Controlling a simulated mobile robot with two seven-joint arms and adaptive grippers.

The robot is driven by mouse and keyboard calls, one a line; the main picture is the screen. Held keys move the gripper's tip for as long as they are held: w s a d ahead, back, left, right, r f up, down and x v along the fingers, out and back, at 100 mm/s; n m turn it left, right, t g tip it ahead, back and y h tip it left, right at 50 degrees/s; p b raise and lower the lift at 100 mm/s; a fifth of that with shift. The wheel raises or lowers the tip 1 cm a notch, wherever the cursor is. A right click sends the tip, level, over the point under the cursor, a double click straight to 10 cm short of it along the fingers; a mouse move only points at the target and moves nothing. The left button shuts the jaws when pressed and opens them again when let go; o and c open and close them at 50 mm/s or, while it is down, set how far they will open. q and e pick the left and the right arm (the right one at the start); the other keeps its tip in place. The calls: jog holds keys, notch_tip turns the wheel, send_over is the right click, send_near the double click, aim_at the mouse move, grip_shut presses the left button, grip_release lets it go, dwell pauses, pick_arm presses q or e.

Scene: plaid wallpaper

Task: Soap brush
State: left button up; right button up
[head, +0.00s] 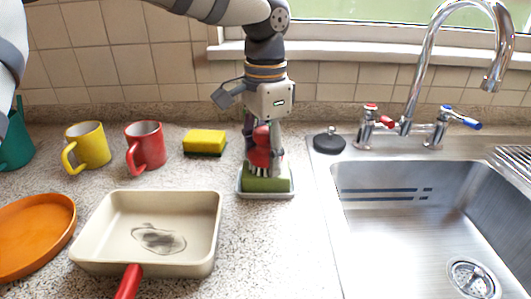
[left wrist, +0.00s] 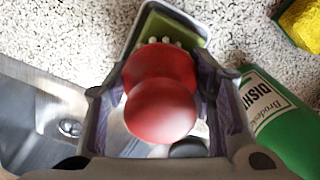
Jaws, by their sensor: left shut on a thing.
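The brush has a red, rounded handle and pale bristles. It is in my left gripper (head: 263,160), which is shut on it, and the handle (left wrist: 160,105) fills the space between the fingers in the left wrist view. The brush (head: 261,150) points bristles down over a green soap block (head: 266,184). The bristles are at the soap's top; I cannot tell whether they touch it. The soap lies in a pale shallow dish (head: 266,195) on the counter left of the sink. The dish's rim also shows in the left wrist view. My right gripper is not in view.
A yellow sponge (head: 205,141), red mug (head: 145,147), yellow mug (head: 87,147), cream pan (head: 209,235) and orange plate (head: 30,235) stand left. A black plug (head: 329,142) lies by the sink (head: 420,210). A green bottle (left wrist: 282,122) is close beside my left gripper.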

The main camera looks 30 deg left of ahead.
aim_at(265, 130)
pick_arm(q)
jog(key=shift+r, duration=3.3)
